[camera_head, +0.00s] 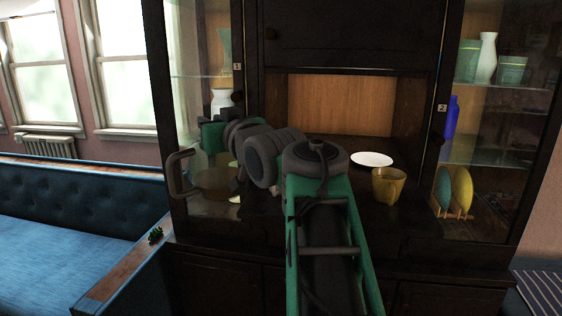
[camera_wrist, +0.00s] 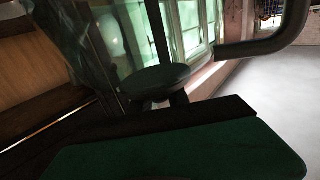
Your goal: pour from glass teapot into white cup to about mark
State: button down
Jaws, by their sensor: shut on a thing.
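The glass teapot (camera_head: 213,182) is at the left of the cabinet's front in the head view, see-through with a brownish tint low down and a dark angular handle at its left. In the wrist view its curved dark handle (camera_wrist: 268,42) reaches across the top right, and a dark round disc is seen near my fingers. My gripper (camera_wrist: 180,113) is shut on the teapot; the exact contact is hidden. In the head view my arm hides most of the gripper. I cannot make out a white cup or a mark for certain.
A mustard cup (camera_head: 388,186) and a white plate (camera_head: 372,159) sit on the cabinet ledge right of my arm. A white vessel (camera_head: 221,100) stands behind the left glass. Coloured plates (camera_head: 461,188) stand in a rack at right. A blue sofa (camera_head: 60,235) is at left.

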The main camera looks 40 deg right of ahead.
notch_tip(320, 180, up, 2)
jog(key=shift+r+p, duration=0.25)
jog(key=shift+p, duration=0.2)
jog(key=shift+f, duration=0.1)
